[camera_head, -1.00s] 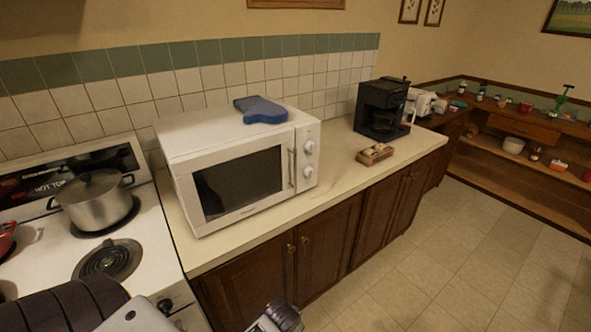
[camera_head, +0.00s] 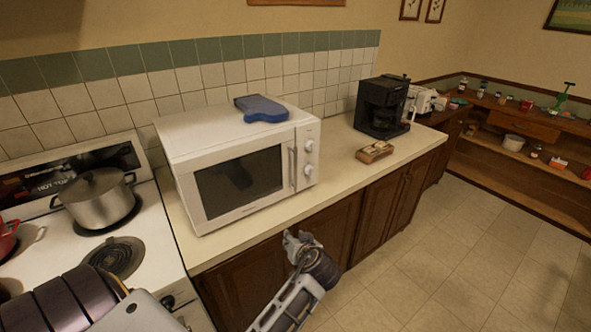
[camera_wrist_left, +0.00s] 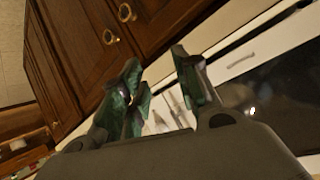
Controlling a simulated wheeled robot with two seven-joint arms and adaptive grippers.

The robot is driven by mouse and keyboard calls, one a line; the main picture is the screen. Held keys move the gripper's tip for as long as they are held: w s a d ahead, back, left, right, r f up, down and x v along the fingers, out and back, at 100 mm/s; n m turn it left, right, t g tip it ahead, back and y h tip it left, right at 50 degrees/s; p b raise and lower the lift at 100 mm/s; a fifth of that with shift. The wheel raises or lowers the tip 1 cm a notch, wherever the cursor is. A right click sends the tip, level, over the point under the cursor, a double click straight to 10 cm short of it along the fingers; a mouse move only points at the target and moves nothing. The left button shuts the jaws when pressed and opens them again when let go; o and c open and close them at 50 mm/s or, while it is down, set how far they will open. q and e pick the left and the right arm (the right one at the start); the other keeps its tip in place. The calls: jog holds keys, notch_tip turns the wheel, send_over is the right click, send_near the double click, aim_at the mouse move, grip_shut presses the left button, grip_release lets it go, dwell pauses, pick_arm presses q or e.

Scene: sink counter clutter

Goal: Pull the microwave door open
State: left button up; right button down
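The white microwave (camera_head: 215,128) stands on the counter. Its door (camera_head: 238,185), with a dark window, is closed. The upright handle (camera_head: 292,168) is at the door's right edge, beside the knobs. In the left wrist view, the dark door window (camera_wrist_left: 275,90) is at the right and a pale bar that looks like the handle (camera_wrist_left: 240,61) is near it.
A blue oven mitt (camera_head: 262,108) lies on the microwave. A small wooden tray (camera_head: 374,153) and a black coffee maker (camera_head: 383,105) stand to the right. A stove with a steel pot (camera_head: 98,203) is at left. Counter (camera_head: 335,165) between microwave and tray is clear.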

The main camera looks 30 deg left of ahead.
pick_arm(q)
jog(key=w+r+n+t+y, duration=0.1)
jog(key=w+r+n+y, duration=0.25)
jog(key=r, duration=0.35)
jog(key=n+t+y, duration=0.1)
jog(key=t+y, duration=0.1)
jog(key=y, duration=0.1)
send_near(296, 170)
jog(key=v, duration=0.3)
jog(key=shift+d+r, duration=0.15)
jog(key=shift+r, duration=0.05)
pick_arm(e)
jog(key=shift+a+r, duration=0.1)
jog(key=shift+a, duration=0.2)
jog(key=shift+d, duration=0.2)
